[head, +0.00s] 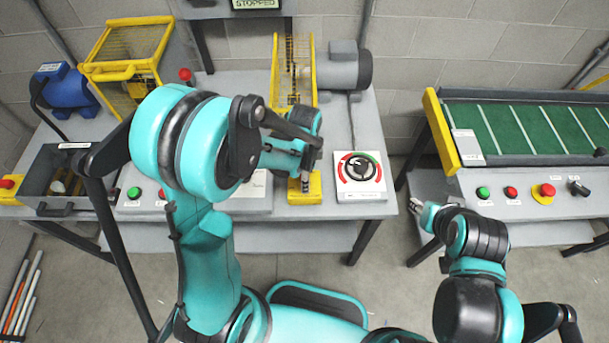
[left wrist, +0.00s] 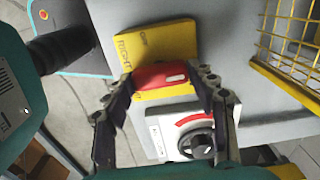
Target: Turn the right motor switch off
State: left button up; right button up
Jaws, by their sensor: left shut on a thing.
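The right motor switch is a yellow box (left wrist: 155,42) with a red handle (left wrist: 160,75), seen in the left wrist view. Its face carries lettering that reads RIGHT and OFF. My left gripper (left wrist: 160,79) is shut on the red handle, one finger at each end of it. In the head view the yellow box (head: 304,190) is at the front edge of the bench, and my left gripper (head: 304,178) covers most of its top, hiding the handle. My right gripper (head: 416,206) is over the floor gap between the benches, apart from everything; its fingers are too small to judge.
A white plate with a black rotary knob (head: 360,168) sits close beside the yellow box; it also shows in the left wrist view (left wrist: 198,140). A yellow mesh guard (head: 292,72) and grey motor (head: 338,68) stand behind. A green conveyor (head: 540,128) is at the right.

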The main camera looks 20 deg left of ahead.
pick_arm(q)
jog(key=shift+n, duration=0.3)
jog(key=n+b, duration=0.1)
jog(key=n, duration=0.2)
jog(key=shift+n, duration=0.4)
jog(key=n, duration=0.4)
jog(key=shift+n+b, duration=0.3)
jog(key=shift+b, duration=0.05)
jog(key=n, duration=0.4)
jog(key=shift+b, duration=0.3)
jog(key=shift+n, duration=2.2)
jog(key=o, duration=1.2)
jog(key=shift+c, duration=0.2)
